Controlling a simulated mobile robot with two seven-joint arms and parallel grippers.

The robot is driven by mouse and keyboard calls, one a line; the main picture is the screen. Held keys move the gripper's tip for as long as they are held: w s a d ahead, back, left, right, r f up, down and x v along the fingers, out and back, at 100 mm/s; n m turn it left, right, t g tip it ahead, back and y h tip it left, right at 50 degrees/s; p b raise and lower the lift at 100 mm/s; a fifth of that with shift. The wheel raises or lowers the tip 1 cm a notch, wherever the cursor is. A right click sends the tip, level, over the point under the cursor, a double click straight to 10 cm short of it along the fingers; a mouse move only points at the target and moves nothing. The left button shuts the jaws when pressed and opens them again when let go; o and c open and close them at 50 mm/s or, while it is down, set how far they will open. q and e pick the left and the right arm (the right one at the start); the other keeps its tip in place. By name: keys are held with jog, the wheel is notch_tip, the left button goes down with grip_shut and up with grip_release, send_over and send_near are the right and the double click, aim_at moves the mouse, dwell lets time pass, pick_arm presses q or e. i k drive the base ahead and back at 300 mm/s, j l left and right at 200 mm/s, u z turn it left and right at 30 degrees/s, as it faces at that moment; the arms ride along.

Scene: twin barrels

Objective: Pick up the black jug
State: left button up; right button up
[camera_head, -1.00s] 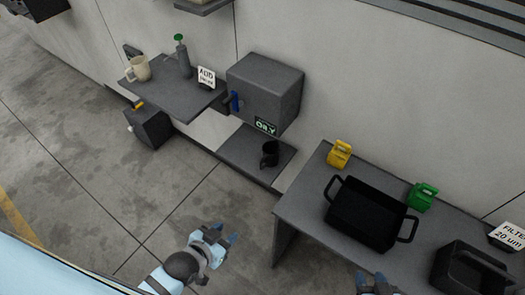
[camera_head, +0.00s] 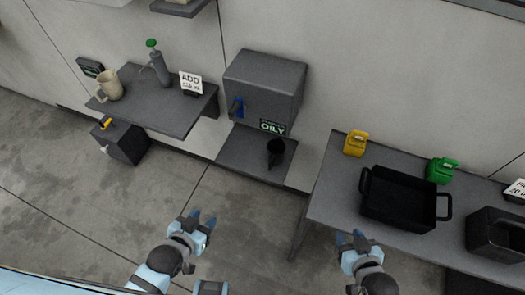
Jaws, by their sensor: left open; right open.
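The black jug (camera_head: 276,150) stands on a low grey shelf (camera_head: 240,160) under a grey box marked OILY (camera_head: 264,90). My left gripper (camera_head: 203,220) is open and empty, below and to the left of the jug in the picture, well apart from it. My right gripper (camera_head: 352,238) is open and empty, below and to the right of the jug, in front of the grey table. Neither gripper touches anything.
A grey table (camera_head: 325,205) at right holds a black tray (camera_head: 395,215), yellow can (camera_head: 355,143), green can (camera_head: 441,169) and a dark container (camera_head: 495,233). A left shelf (camera_head: 150,110) holds a beige jug (camera_head: 109,85), pump bottle (camera_head: 158,65) and ADD sign (camera_head: 191,83). Floor before the low shelf is clear.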

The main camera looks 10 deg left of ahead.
aim_at(276, 148)
jog(key=i+j, duration=0.1)
jog(key=j, duration=0.4)
jog(key=i+j, duration=0.1)
jog(key=j, duration=0.4)
jog(key=i+j, duration=0.1)
jog(key=j, duration=0.4)
jog(key=i+j, duration=0.1)
jog(key=j, duration=0.4)
